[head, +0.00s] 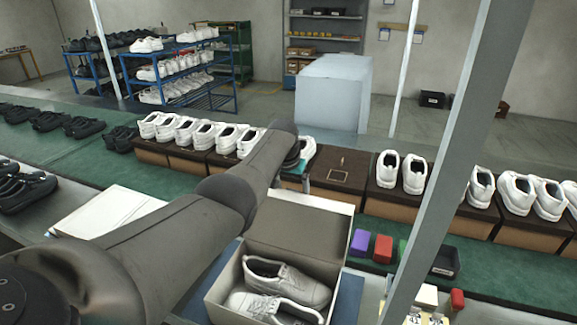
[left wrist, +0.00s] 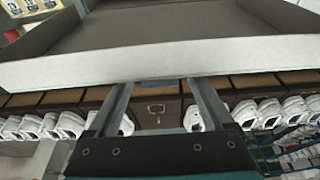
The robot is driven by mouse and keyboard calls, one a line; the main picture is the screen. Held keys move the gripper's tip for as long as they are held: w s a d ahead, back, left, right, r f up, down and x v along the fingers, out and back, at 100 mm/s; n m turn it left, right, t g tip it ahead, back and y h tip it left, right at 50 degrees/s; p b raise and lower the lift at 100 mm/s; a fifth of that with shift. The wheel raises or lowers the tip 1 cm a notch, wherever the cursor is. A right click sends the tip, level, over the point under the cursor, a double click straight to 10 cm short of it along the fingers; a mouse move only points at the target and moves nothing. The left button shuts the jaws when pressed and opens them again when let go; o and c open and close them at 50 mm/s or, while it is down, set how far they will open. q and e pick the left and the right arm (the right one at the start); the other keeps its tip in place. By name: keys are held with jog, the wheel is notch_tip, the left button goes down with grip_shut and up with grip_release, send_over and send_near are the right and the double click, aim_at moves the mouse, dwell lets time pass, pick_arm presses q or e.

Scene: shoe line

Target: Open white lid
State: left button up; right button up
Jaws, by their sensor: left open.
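An open shoebox (head: 222,290) stands at the lower middle of the head view with a pair of white shoes (head: 280,290) inside. Its lid (head: 300,228) is raised at the back, grey-brown inside with a pale edge. My left gripper (head: 302,168) is just beyond the lid's upper edge, partly hidden by my arm. In the left wrist view my left gripper (left wrist: 158,84) is open, with nothing seen held between its fingers. Its tips are at the lid's broad white edge (left wrist: 160,60); I cannot tell whether they touch it. My right gripper is not in view.
A white closed box or lid (head: 110,213) lies left of my arm. Brown boxes (head: 338,170) with white shoes line the green belt behind. Purple and red blocks (head: 383,249) and a dark tray (head: 445,262) lie right. A grey post (head: 450,150) crosses the right side.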

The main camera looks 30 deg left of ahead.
pick_arm(q)
jog(key=p+v, duration=0.2)
jog(key=v, duration=0.2)
jog(key=shift+s+r, duration=0.15)
jog(key=shift+r, duration=0.15)
jog(key=v, duration=0.9)
jog(key=shift+r, duration=0.35)
jog(key=shift+s+d, duration=0.1)
jog(key=shift+d, duration=0.05)
